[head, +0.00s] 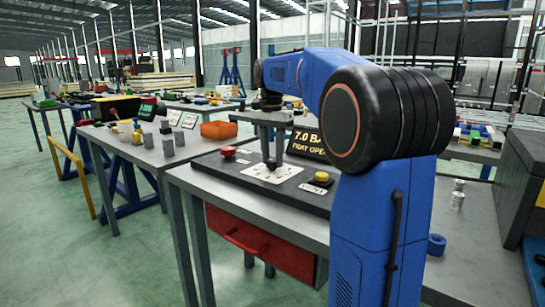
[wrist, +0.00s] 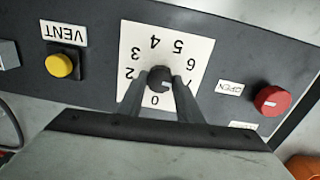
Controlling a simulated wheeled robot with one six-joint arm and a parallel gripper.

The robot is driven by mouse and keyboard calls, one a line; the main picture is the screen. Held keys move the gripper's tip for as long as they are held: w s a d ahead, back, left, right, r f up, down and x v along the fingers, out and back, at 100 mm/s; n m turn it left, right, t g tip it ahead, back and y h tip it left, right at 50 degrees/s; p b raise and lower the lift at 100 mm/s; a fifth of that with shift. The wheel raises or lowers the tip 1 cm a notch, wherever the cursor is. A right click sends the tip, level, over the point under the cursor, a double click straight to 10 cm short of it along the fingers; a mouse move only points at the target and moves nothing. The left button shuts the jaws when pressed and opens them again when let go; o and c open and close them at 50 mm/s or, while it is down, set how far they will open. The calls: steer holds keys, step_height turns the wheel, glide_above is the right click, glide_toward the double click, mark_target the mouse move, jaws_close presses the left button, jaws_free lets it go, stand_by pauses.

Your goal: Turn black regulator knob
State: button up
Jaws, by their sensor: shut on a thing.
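The black regulator knob (wrist: 159,80) stands in the middle of a white square dial plate (wrist: 190,52) with numbers around it, upside down in the wrist view. My gripper (wrist: 159,92) is over the dial with its two fingers on either side of the knob, shut on it. In the head view my gripper (head: 271,150) reaches down onto the white dial plate (head: 271,173), and the knob itself is hard to make out there. The display behind the panel (head: 308,143) reads 7.0 BA, with its end hidden by my arm.
A red knob (head: 228,151) and a yellow button (head: 321,178) sit on the same dark panel, on either side of the dial. The yellow button is labelled VENT. An orange bin (head: 220,130) stands on the neighbouring table. A red drawer (head: 258,243) hangs under the bench.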

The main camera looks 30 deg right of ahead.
mark_target(271, 160)
steer(key=shift+m, duration=0.5)
steer(key=o, duration=1)
steer(key=shift+o, duration=0.2)
steer(key=shift+r, duration=0.15)
step_height(271, 160, up, 17)
steer(key=shift+w, duration=0.25)
steer(key=shift+a, duration=0.1)
